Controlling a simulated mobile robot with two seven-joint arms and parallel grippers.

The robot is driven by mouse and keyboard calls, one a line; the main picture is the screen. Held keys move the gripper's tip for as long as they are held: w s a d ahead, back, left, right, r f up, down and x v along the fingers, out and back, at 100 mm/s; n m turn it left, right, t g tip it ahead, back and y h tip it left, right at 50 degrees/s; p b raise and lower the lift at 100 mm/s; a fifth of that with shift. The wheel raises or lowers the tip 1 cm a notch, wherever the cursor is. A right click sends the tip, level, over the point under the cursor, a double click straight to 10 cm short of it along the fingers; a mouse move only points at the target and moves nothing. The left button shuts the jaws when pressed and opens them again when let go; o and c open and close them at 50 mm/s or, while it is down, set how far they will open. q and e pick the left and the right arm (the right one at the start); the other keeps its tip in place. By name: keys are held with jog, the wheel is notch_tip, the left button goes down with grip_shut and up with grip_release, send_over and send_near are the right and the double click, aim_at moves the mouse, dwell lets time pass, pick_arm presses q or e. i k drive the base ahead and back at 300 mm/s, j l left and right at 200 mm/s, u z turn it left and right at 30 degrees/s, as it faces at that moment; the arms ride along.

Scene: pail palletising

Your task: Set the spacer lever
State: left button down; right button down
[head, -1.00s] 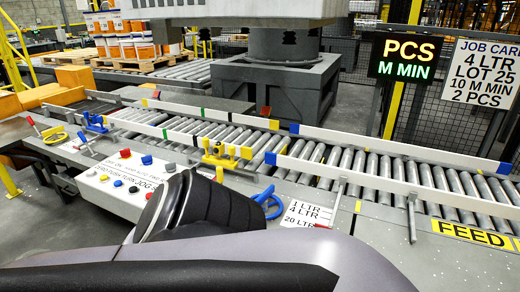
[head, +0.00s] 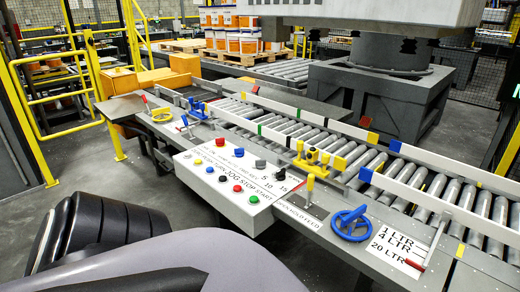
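No part in view is labelled as the spacer lever. A red-handled lever (head: 436,240) stands at the conveyor's near side, its red grip low beside a size plate (head: 396,247) reading 1 LTR, 4 LTR, 20 LTR. The grip lies at the plate's right edge, near the 20 LTR line. A yellow-topped lever (head: 310,185) rises by a plate reading OPEN HOLD FEED. Another red-tipped lever (head: 146,101) stands at the far left end. Neither gripper shows; only my own arm links fill the lower left.
A white control panel (head: 222,205) with coloured buttons and a blue handwheel (head: 350,222) stand along the near edge. The roller conveyor (head: 300,135) runs behind between white rails. Yellow fencing (head: 50,95) is at left; pails (head: 230,42) stand on pallets behind.

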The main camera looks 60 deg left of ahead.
aim_at(311, 177)
jog(key=u, duration=1.55)
